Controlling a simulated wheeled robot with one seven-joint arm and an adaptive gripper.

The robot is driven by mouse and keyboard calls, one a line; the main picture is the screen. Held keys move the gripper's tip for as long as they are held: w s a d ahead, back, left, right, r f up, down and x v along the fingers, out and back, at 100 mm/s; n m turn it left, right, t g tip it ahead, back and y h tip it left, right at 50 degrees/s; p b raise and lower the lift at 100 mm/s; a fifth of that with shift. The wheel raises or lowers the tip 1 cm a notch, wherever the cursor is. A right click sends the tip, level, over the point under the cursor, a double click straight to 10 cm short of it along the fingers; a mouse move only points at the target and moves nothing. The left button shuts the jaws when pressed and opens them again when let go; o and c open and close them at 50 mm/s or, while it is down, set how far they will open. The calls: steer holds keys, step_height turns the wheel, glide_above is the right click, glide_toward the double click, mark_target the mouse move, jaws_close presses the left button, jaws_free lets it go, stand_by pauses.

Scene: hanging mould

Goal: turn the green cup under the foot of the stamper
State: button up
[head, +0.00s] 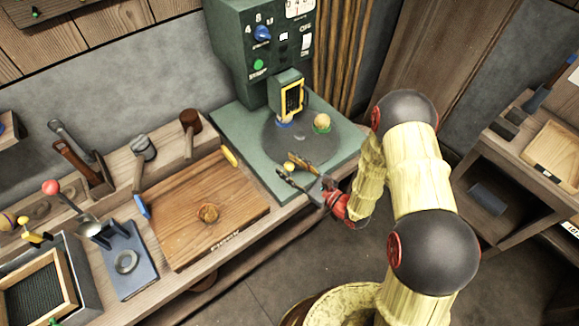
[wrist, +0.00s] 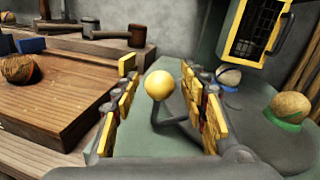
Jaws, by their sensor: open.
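The green cup (head: 322,128) holds a brownish ball and sits on the right of the stamper's dark round turntable (head: 300,148). It also shows at the right in the wrist view (wrist: 284,119). A blue cup (head: 284,124) with a ball is under or close to the stamper's yellow-framed foot (head: 290,97). The green cup is to the right of the foot. A yellow knob (wrist: 160,85) on a grey bar stands at the turntable's near side. My gripper (head: 291,167) is open, its fingers on either side of the knob, with gaps visible in the wrist view.
The green stamper body (head: 240,45) with dials rises behind the turntable. A wooden board (head: 190,225) with a round brown ball lies to the left. A mallet (head: 190,125) and other tools stand behind it. A blue stand (head: 128,265) is further left.

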steer(key=shift+c, duration=1.2)
jaws_close()
